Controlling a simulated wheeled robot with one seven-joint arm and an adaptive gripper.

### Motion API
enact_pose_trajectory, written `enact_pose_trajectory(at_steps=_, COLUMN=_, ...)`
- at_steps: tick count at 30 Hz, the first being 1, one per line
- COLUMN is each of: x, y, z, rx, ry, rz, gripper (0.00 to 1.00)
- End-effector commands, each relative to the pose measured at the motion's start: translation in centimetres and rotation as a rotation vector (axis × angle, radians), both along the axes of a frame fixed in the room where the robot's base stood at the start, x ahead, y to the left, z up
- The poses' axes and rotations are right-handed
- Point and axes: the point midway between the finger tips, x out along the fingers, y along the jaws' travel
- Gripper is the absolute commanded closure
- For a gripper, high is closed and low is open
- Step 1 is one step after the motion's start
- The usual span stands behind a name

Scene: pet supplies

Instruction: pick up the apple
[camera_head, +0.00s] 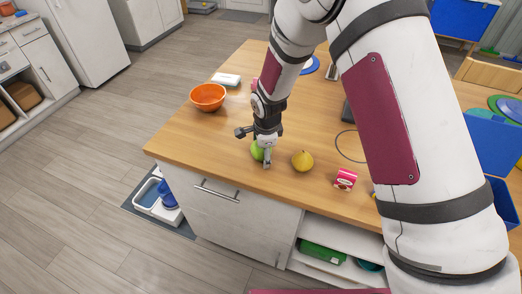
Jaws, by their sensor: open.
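A green apple (256,153) sits on the wooden counter near its front edge, left of a yellow pear-like fruit. My gripper (262,152) is right at the apple, pointing down, with a finger in front of its right side. My gripper is open. The gripper hides part of the apple, and I cannot tell whether the fingers touch it.
The yellow fruit (302,161) stands close to the right of my gripper. A red and white can (345,179) is farther right. An orange bowl (208,97) and a white box (226,79) are at the left on the wooden counter (200,135). A thin dark cable loop lies behind.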

Motion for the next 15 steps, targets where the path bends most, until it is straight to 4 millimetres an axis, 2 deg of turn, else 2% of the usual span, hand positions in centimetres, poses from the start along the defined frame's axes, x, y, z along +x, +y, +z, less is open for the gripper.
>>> enact_pose_trajectory(at_steps=5, x=0.01, y=0.01, z=0.01, rx=0.0, ry=0.0, rz=0.0, gripper=0.23)
enact_pose_trajectory(at_steps=12, x=-0.02, y=0.02, z=0.02, rx=0.0, ry=0.0, rz=0.0, gripper=0.77)
enact_pose_trajectory(at_steps=15, x=0.0, y=0.03, z=0.03, rx=0.0, ry=0.0, rz=0.0, gripper=0.79)
